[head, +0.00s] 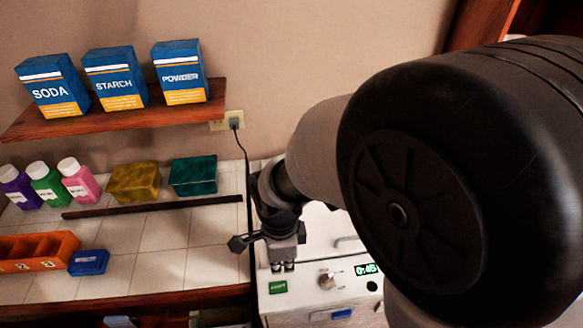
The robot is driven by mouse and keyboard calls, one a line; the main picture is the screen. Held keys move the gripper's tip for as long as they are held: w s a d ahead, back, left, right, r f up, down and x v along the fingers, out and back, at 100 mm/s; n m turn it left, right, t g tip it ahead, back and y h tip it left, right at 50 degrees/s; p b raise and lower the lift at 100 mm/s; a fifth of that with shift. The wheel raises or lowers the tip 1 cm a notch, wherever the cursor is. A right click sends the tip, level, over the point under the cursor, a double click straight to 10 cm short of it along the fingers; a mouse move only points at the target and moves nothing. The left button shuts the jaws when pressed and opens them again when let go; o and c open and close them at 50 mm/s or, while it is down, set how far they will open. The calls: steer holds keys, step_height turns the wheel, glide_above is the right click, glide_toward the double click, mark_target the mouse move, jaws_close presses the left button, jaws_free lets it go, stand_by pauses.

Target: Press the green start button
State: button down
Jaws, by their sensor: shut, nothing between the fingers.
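The green start button (278,287) is a small green rectangle at the left of the control panel on the white machine (300,304). To its right are a round knob (327,280) and a display (366,269) with green digits that seem to read 0:45. My gripper (283,267) is shut and empty, pointing down just above the button in the picture. I cannot tell whether its fingertips touch the panel or how large the gap is. My arm hides much of the machine's top and right side.
A tiled counter (160,236) lies left of the machine, with an orange divided tray (37,250), a blue box (88,262), bottles (45,183) and two sponge-like blocks (134,182). A shelf (120,118) holds three blue boxes. A cord (246,170) hangs from the wall outlet.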

mark_target(283, 286)
step_height(283, 286, down, 10)
steer(key=b, duration=0.3)
steer(key=shift+r, duration=0.25)
